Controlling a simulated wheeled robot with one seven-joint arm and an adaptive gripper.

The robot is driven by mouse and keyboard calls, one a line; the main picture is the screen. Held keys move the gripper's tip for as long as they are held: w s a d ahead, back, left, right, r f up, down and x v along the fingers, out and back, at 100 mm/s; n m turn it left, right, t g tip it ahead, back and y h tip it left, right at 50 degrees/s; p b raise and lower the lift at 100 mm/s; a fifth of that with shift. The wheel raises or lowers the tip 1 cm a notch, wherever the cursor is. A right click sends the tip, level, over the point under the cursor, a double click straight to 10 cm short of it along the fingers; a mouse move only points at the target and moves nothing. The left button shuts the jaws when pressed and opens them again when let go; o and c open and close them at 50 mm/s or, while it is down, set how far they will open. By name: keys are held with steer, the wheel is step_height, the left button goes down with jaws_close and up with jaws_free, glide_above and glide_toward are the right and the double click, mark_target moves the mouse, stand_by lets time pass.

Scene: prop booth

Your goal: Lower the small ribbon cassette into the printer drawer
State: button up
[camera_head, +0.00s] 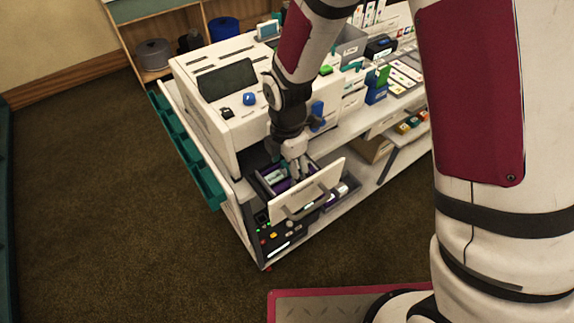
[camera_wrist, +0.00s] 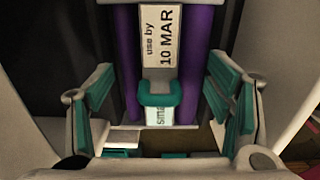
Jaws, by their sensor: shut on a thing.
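The small ribbon cassette (camera_wrist: 160,45) shows in the wrist view, with two purple rolls, a white "use by 10 MAR" label and a teal tab whose lettering is partly cut off. My gripper (camera_wrist: 165,125) has its teal-padded fingers on either side of it and is shut on it; the exact contact is hard to see. In the head view my gripper (camera_head: 296,170) points down at the open printer drawer (camera_head: 322,184), which has a white front and a grey handle. Purple shows inside the drawer by my fingers. My fingertips and the drawer floor are partly hidden.
The white printer (camera_head: 225,95) stands behind the drawer, with a teal rail (camera_head: 190,150) along its left side. A dark panel with buttons (camera_head: 280,236) sits below. Cartons and cards crowd the counter at the right. The brown carpet (camera_head: 110,200) is clear at the left.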

steer(key=o, duration=1.4)
steer(key=shift+c, duration=0.2)
